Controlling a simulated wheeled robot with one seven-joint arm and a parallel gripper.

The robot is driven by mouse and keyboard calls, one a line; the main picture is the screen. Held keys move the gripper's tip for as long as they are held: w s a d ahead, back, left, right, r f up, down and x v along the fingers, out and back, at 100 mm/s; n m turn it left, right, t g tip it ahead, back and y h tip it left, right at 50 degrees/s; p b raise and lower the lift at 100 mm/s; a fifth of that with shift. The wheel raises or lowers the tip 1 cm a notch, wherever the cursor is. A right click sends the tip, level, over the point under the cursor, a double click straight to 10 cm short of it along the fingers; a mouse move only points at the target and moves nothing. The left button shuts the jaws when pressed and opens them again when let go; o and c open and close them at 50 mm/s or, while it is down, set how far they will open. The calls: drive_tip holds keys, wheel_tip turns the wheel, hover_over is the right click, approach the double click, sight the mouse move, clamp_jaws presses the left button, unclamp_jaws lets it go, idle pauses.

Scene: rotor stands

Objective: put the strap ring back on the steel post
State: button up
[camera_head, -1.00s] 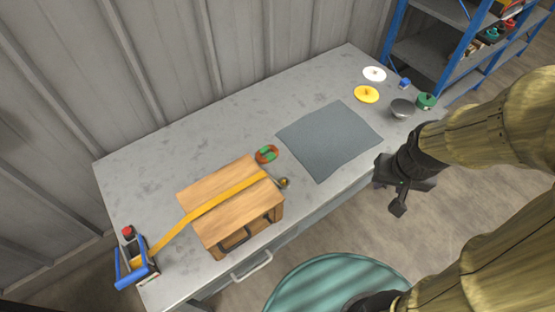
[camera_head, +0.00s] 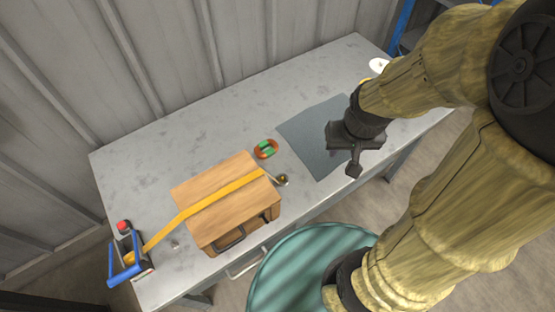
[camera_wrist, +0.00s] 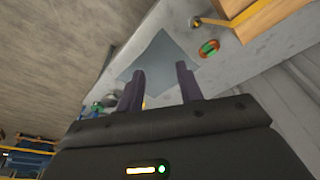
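A yellow strap (camera_head: 205,208) runs from a blue-framed device (camera_head: 126,257) at the left across the top of a wooden box (camera_head: 215,183). Its right end lies at the box's right edge. A small round metal piece (camera_head: 282,180), perhaps the steel post, stands on the bench beside that end; it also shows in the wrist view (camera_wrist: 195,22). The strap ring is too small to make out, and I cannot tell whether it is around the post. My gripper (camera_head: 350,160) is above the grey mat, right of the box. In the wrist view my gripper (camera_wrist: 160,69) is open and empty.
A red-orange ring-shaped item with green (camera_head: 266,149) lies behind the metal piece. The grey mat (camera_head: 308,130) is flat. A red button (camera_head: 123,226) is by the blue device. A round teal surface (camera_head: 300,265) stands before the bench. The bench's back is clear.

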drive_tip(key=shift+o, duration=0.2)
drive_tip(key=shift+s, duration=0.1)
drive_tip(key=o, duration=0.4)
drive_tip(key=shift+o, duration=0.6)
drive_tip(key=shift+w+f, duration=0.2)
drive_tip(key=shift+w, duration=0.1)
drive_tip(key=w+a+f+n+g, duration=0.1)
drive_tip(key=w+a+f, duration=0.3)
drive_tip(key=f, duration=0.4)
drive_tip(key=w+a+f+n+b, duration=0.1)
drive_tip(key=w+a+f+n, duration=0.2)
drive_tip(key=f, duration=0.6)
drive_tip(key=w+a+f+n+g+b, duration=0.1)
drive_tip(key=w+a+f, duration=0.3)
drive_tip(key=f, duration=0.5)
drive_tip(key=a+n, duration=0.1)
drive_tip(key=a, duration=0.1)
drive_tip(key=shift+w+a+n+g, duration=0.3)
drive_tip(key=shift+w+n, duration=0.1)
